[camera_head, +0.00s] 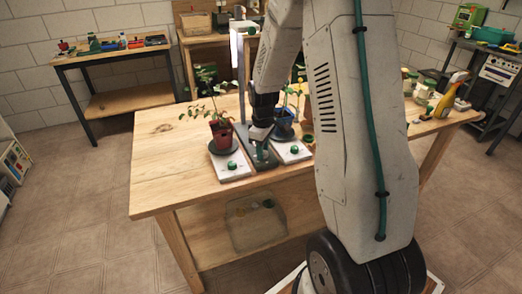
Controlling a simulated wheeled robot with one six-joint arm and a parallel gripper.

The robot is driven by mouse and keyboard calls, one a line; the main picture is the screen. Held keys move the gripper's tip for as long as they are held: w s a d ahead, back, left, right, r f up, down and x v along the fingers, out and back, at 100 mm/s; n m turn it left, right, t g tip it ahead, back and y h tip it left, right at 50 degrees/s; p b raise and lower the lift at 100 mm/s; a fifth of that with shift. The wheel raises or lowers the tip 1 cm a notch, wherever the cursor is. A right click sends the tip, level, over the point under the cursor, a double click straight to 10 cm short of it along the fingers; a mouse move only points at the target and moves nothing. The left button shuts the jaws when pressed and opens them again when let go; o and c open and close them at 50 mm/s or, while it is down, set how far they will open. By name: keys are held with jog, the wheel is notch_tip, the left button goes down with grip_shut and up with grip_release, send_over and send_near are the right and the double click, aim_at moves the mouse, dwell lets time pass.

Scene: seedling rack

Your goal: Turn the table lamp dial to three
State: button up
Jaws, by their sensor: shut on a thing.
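The table lamp stands on the wooden table, with a grey upright post (241,75) and a dark grey base (262,163) between two white boxes. My gripper (261,145) reaches down over the front of this base. It is shut on the lamp dial, which is small and mostly hidden by the fingers. The number the dial points to is too small to read. A white box with a green knob (232,165) lies to the left, and another green knob (294,149) is on the box to the right.
Bottles and jars crowd the table's right end. The table's left part (160,165) is clear. A clear bin (258,225) sits below.

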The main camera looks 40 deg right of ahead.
jog(key=shift+s+f+m, duration=0.1)
jog(key=shift+s+m, duration=0.05)
jog(key=shift+m, duration=0.15)
jog(key=m, duration=0.4)
jog(key=shift+s+d+m, duration=0.1)
jog(key=shift+m, duration=0.3)
jog(key=m, duration=1.2)
jog(key=shift+m, duration=0.4)
jog(key=m, duration=0.3)
jog(key=shift+m, duration=0.4)
jog(key=shift+w+m, duration=0.2)
jog(key=shift+m, duration=0.6)
jog(key=shift+w, duration=0.1)
